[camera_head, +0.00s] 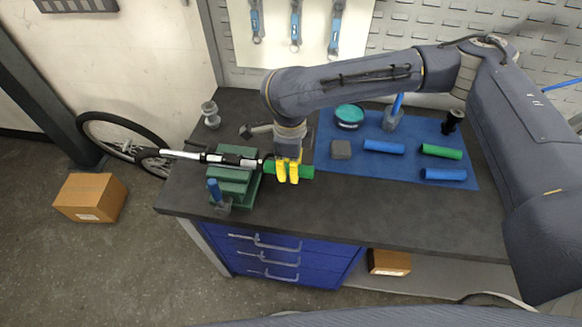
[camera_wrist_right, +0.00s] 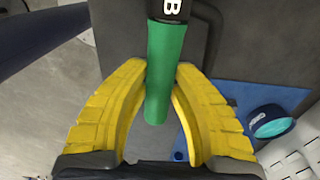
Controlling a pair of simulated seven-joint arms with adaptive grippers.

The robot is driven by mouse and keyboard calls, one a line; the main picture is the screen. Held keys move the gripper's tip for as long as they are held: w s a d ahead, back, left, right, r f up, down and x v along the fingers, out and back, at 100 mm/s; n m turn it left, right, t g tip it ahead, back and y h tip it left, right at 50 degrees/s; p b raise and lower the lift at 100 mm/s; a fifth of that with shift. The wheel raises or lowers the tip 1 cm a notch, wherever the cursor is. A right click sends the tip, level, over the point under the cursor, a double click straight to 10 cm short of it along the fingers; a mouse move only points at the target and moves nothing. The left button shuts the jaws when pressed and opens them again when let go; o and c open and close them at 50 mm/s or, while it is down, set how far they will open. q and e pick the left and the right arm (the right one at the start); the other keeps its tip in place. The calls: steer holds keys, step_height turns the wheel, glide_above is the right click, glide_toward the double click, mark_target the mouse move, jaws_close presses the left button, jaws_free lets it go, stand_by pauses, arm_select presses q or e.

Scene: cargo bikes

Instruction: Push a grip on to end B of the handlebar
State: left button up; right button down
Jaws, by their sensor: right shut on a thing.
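The handlebar (camera_head: 190,154) lies roughly level across a green stand (camera_head: 232,187) at the bench's left. Its right end has a black part marked B, which shows in the right wrist view (camera_wrist_right: 170,10). My right gripper (camera_head: 287,181) is shut on a green grip (camera_head: 306,173), with its yellow fingers either side of the grip. In the right wrist view the green grip (camera_wrist_right: 165,60) lines up with the handlebar and meets the black B part. I cannot tell how far the grip is over the bar. My left gripper is not in view.
The bench's front middle is clear.

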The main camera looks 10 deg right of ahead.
steer(key=shift+w+a, duration=0.15)
steer(key=shift+a, duration=0.25)
stand_by(0.5)
steer(key=c, duration=1.1)
jaws_free()
steer(key=shift+c, duration=0.2)
